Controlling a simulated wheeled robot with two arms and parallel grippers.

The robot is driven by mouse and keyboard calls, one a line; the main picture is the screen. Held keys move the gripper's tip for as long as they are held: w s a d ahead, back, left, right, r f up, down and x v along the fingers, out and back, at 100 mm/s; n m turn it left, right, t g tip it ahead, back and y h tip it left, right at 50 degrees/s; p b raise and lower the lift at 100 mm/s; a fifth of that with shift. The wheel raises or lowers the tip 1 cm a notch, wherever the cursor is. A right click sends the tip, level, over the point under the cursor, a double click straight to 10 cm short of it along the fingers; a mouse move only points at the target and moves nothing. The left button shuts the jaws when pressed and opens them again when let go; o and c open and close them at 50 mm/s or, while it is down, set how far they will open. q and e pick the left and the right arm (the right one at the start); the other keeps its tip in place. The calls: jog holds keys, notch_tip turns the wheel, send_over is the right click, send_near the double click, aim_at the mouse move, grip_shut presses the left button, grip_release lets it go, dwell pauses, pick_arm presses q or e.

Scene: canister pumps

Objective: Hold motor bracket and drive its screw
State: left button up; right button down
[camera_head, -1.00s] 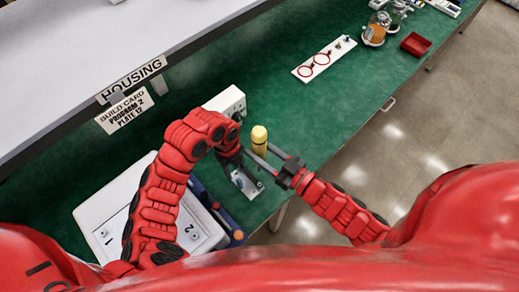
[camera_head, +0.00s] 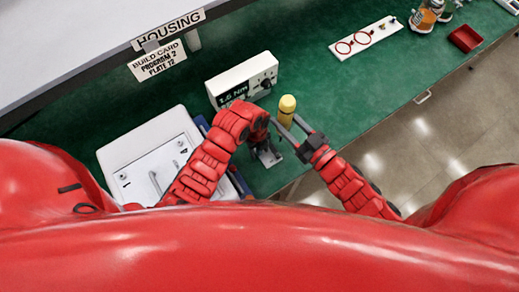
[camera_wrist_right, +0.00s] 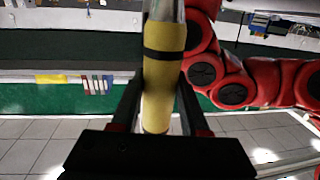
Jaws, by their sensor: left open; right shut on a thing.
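A yellow driver (camera_head: 287,104) with a black band stands roughly upright in my right gripper (camera_head: 290,128), which is shut on it. In the right wrist view the yellow handle (camera_wrist_right: 160,85) lies between both fingers. The grey metal motor bracket (camera_head: 271,160) lies on the green bench near its front edge, partly covered by my left gripper. My left gripper (camera_head: 262,150) is open and reaches down over the bracket; I cannot tell whether its fingers touch it. The screw and the driver's tip are hidden or too small to make out.
A white board with red rings (camera_head: 365,36), jars (camera_head: 425,15) and a red bin (camera_head: 466,38) sit farther right. Green bench between is clear.

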pick_arm(q)
grip_shut()
dwell(0.3)
dwell(0.5)
dwell(1.2)
pick_arm(e)
jog(key=shift+w+f, duration=0.15)
jog(key=shift+f, duration=0.3)
jog(key=shift+s+f, duration=0.2)
jog(key=shift+f, duration=1.75)
